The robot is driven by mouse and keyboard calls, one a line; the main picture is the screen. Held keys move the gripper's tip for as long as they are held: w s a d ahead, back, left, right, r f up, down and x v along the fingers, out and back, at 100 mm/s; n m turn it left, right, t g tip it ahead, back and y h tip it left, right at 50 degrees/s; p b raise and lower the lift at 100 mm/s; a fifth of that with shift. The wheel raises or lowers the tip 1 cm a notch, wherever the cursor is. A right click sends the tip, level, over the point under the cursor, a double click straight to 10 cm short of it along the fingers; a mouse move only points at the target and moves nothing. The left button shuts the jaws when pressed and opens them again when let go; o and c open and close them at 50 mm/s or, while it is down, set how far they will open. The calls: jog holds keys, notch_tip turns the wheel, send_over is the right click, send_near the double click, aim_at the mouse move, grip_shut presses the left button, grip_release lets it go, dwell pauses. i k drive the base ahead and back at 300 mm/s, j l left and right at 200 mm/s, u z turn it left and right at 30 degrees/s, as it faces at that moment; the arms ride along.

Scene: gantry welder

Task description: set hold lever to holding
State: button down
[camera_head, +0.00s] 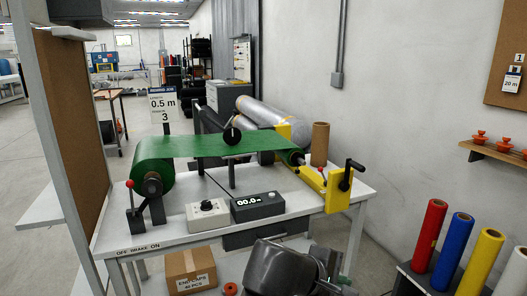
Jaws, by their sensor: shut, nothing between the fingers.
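A lever with a red knob (130,184) stands nearly upright on a small black block at the left front of the white bench. A label on the bench edge below it reads OFF BRAKE ON. Another small red-tipped part (320,171) sits by the yellow bracket (336,193) at the right end. No label reading holding shows, so I cannot tell which is the hold lever. My gripper (330,262) is low in front of the bench, partly hidden by my dark arm link. It is shut and empty, apart from both levers.
A green roll (155,160) feeds a green sheet across the bench (180,240). A white dial box (207,215) and a display reading 00.0 (257,206) stand in front. A black crank (349,172) sticks up at right. Coloured rolls (452,252) stand at lower right.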

aim_at(321, 170)
jog(key=i+l, duration=0.15)
jog(key=l, duration=0.15)
jog(key=i+l, duration=0.2)
jog(key=l, duration=0.15)
jog(key=i+l+u, duration=0.1)
jog(key=l, duration=0.2)
jog(key=i+l, duration=0.2)
jog(key=l, duration=0.15)
